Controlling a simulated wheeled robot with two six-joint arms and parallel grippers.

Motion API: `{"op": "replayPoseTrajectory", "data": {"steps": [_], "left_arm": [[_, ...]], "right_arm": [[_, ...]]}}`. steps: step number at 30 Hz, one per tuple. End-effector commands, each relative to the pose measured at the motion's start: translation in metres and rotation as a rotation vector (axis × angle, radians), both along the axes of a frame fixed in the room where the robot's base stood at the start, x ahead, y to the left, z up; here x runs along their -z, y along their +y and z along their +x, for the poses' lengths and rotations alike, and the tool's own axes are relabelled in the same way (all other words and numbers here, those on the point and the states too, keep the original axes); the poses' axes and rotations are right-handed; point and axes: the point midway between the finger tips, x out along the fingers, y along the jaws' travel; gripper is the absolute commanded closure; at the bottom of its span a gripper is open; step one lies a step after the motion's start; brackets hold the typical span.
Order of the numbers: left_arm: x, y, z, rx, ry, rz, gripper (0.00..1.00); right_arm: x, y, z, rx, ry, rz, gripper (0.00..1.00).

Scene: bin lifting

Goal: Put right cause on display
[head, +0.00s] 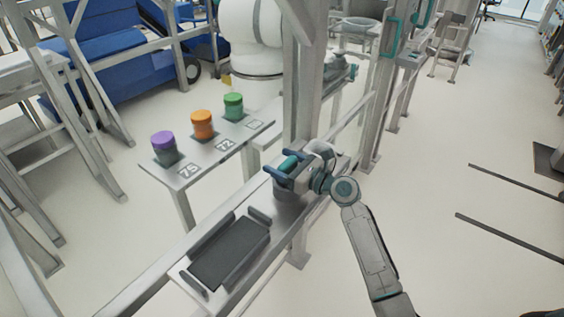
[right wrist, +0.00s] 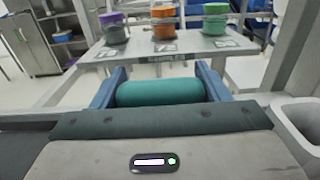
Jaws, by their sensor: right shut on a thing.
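My right gripper (head: 289,165) reaches in from the right and is above the far end of the low grey bench. Its two blue fingers are shut on a teal cylinder (right wrist: 160,92), which lies across between them in the right wrist view. The cylinder also shows in the head view (head: 289,164). Whether it is part of a larger thing is hidden by the gripper. Behind it, three jars with purple (head: 163,142), orange (head: 202,121) and green (head: 233,104) lids stand upright in a row on a grey display shelf (head: 184,180). My left gripper is not in view.
A dark tray with raised side rails (head: 229,256) lies at the near end of the bench (head: 295,214). A metal post (head: 299,85) rises beside the gripper. White labels lie in front of the jars. Open floor (head: 455,150) extends to the right.

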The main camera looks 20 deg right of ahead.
Motion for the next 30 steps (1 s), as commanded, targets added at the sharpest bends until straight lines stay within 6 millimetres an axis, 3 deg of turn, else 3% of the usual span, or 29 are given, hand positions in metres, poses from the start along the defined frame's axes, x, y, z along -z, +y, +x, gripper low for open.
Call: {"op": "replayPoseTrajectory", "data": {"steps": [10, 11, 14, 20, 22, 30], "left_arm": [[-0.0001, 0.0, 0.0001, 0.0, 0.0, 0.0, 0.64], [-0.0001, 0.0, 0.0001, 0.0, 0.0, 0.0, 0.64], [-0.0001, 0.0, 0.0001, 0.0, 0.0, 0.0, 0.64], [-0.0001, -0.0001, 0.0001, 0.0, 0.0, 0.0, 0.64], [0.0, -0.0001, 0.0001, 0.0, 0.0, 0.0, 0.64], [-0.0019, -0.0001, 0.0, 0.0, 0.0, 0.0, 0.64]], "right_arm": [[-0.0007, 0.0001, 0.0001, 0.0, -0.001, 0.001, 0.6], [-0.0007, 0.0001, 0.0001, 0.0, -0.001, 0.001, 0.27], [-0.0006, 0.0001, 0.0001, 0.0, -0.001, 0.001, 0.08], [-0.0004, 0.0001, 0.0001, 0.0, -0.001, 0.001, 0.06], [0.0004, 0.0, 0.0, 0.0, 0.001, -0.001, 0.0], [-0.0017, 0.0, 0.0, 0.0, 0.0, 0.0, 0.0]]}}
